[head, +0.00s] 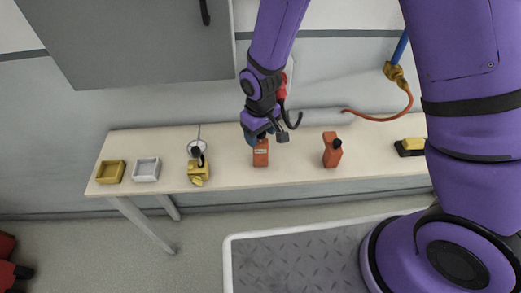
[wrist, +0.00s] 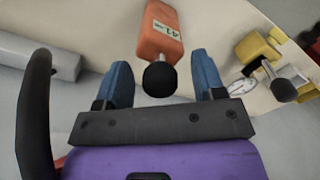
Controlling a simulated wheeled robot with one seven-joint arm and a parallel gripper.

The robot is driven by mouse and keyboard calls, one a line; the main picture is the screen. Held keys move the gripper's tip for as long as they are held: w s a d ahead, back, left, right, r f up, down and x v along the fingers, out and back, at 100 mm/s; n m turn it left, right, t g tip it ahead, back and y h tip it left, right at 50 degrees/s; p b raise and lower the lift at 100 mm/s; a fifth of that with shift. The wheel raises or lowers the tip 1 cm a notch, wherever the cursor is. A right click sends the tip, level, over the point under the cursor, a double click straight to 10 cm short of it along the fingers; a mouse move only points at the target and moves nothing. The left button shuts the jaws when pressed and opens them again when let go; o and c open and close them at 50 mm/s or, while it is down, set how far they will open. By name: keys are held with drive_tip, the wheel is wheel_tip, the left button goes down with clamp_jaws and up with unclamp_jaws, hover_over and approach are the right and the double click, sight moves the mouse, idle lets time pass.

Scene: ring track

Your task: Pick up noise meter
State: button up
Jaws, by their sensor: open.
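An orange noise meter (head: 261,153) with a light label stands on the pale bench, under my gripper (head: 262,136). In the wrist view the noise meter (wrist: 163,35) has a round black tip that lies between the two blue fingers of my gripper (wrist: 165,84). The fingers are open, with a gap on both sides of the tip. In the head view my gripper hides the top of the nearer meter.
The bench (head: 225,176) also holds a yellow tray (head: 110,172), a white tray (head: 146,169), a yellow device (head: 198,170) with a black tip, and a yellow-and-black block (head: 410,146). A grey cabinet (head: 130,40) hangs above. An orange hose (head: 385,117) hangs at the right.

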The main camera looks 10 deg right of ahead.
drive_tip(key=shift+f, duration=0.1)
clamp_jaws()
idle(0.4)
